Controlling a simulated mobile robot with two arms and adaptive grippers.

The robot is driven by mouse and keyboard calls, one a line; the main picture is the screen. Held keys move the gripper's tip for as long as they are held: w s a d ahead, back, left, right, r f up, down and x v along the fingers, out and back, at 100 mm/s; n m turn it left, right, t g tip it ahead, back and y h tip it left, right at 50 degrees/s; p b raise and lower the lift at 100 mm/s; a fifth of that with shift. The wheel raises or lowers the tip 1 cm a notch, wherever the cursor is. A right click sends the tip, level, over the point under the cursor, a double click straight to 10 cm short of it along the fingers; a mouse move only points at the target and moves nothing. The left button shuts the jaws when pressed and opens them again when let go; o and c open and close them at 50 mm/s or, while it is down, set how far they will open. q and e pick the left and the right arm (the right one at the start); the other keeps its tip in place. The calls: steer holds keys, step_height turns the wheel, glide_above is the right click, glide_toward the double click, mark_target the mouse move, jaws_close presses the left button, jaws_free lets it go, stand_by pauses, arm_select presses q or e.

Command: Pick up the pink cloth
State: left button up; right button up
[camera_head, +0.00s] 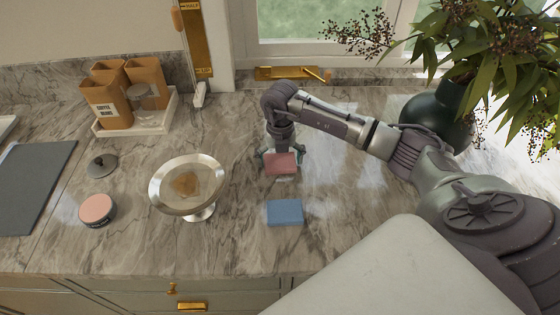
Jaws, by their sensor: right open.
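The pink cloth (281,165) is a small folded rectangle on the marble counter, right of the footed metal bowl. My right gripper (282,156) points down over the cloth with its fingers apart, one near each side of it. I cannot tell whether the fingers touch the cloth. A blue folded cloth (285,212) lies on the counter just in front of the pink one. My left gripper does not show.
A footed metal bowl (160,192) stands to the left. A round pink-topped tin (97,210), a dark lid (102,165) and a tray (166,119) with brown canisters are farther left. A dark green vase (437,122) with a plant stands back right.

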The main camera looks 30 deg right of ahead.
mark_target(281, 163)
steer(key=c, duration=0.6)
steer(key=shift+r, duration=0.1)
steer(key=shift+r, duration=0.25)
steer(key=r, duration=0.1)
steer(key=r+b, duration=0.2)
steer(key=shift+s+r, duration=0.25)
steer(key=shift+r, duration=0.05)
steer(key=s+a+r+b, duration=0.3)
steer(key=s+r, duration=0.3)
steer(key=s, duration=0.4)
steer(key=shift+s+a+r, duration=0.15)
steer(key=shift+s+r, duration=0.25)
